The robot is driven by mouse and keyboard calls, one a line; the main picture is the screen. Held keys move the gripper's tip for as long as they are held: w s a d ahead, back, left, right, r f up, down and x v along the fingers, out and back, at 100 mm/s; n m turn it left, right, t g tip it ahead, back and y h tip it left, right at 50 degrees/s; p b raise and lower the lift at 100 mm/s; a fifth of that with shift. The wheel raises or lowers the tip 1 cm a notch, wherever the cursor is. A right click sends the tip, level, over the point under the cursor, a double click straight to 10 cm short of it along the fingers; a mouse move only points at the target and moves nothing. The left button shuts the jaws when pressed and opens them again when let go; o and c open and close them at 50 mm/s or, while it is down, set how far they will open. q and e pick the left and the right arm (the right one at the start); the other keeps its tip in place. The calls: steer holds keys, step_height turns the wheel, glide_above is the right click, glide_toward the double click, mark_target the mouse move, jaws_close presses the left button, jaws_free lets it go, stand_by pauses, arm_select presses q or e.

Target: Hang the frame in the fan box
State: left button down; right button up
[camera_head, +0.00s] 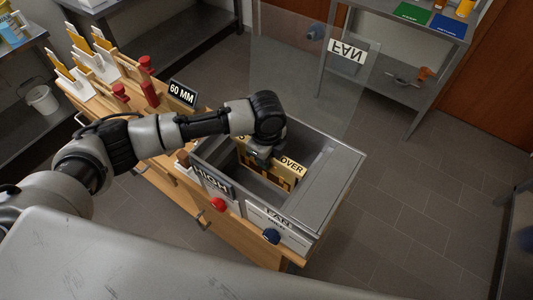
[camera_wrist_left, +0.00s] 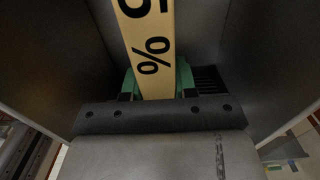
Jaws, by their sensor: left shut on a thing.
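The fan box (camera_head: 343,186) is a grey metal open-topped box on a wooden bench, with a FAN label (camera_head: 279,219) on its front. Its clear lid (camera_head: 290,70) stands open, with an upside-down FAN sign. The frame (camera_head: 283,173) is yellow with dark lettering, partly reading OVER, and sits down inside the box opening. My left gripper (camera_head: 260,160) reaches into the box from above. In the left wrist view its green fingers (camera_wrist_left: 157,84) are shut on the frame's yellow bar (camera_wrist_left: 150,40), marked with a percent sign. Whether the frame touches the box's supports is hidden. My right gripper is out of view.
A HIGH label (camera_head: 211,182), a red knob (camera_head: 218,204) and a blue knob (camera_head: 271,236) are on the box front. A 60 MM sign (camera_head: 183,93) and a rack of yellow-topped pieces (camera_head: 88,55) stand to the left. A shelf (camera_head: 400,95) stands at the back right.

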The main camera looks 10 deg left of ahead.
arm_select(q)
steer(key=shift+f+b, duration=0.8)
steer(key=shift+f, duration=0.9)
steer(key=c, duration=0.8)
jaws_free()
step_height(320, 180, up, 11)
steer(key=shift+f+b, duration=0.1)
steer(key=shift+b, duration=0.95)
